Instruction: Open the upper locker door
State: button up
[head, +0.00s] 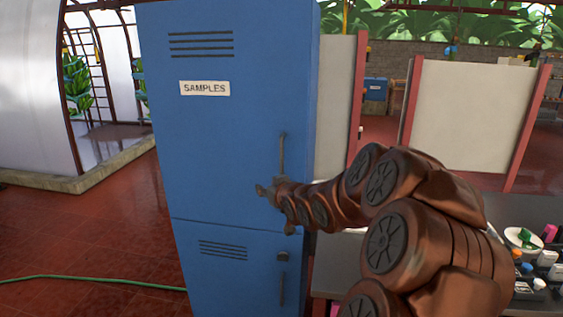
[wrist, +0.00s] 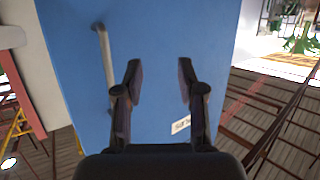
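The blue locker (head: 225,130) stands upright in the head view. Its upper door (head: 215,135) has vent slots and a "SAMPLES" label (head: 205,88), and looks shut. A vertical bar handle (head: 282,156) is near that door's right edge. My gripper (head: 266,195) is in front of the door, by the lower end of the handle. In the wrist view my gripper (wrist: 160,80) is open and empty, with its two fingers apart. The handle (wrist: 104,65) lies left of both fingers there, not between them. Whether a finger touches the door cannot be told.
The lower locker door (head: 230,265) has its own handle and a knob. A dark table (head: 530,215) with small items stands at the right. Pale partition panels (head: 465,115) stand behind. A green hose (head: 95,281) crosses the red tiled floor, which is otherwise clear at left.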

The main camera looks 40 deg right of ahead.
aim_at(282, 158)
jog(key=d+r+t, duration=0.1)
jog(key=d, duration=0.1)
jog(key=d+r+t+h, duration=0.1)
jog(key=d+r, duration=0.1)
jog(key=d, duration=0.1)
jog(key=d+r+t, duration=0.1)
jog(key=d, duration=0.2)
jog(key=shift+s+r+m+h, duration=0.3)
jog(key=shift+m+h, duration=0.1)
jog(key=shift+p+x, duration=1.2)
jog(key=shift+x, duration=1.95)
grip_shut()
jog(key=shift+f, duration=0.1)
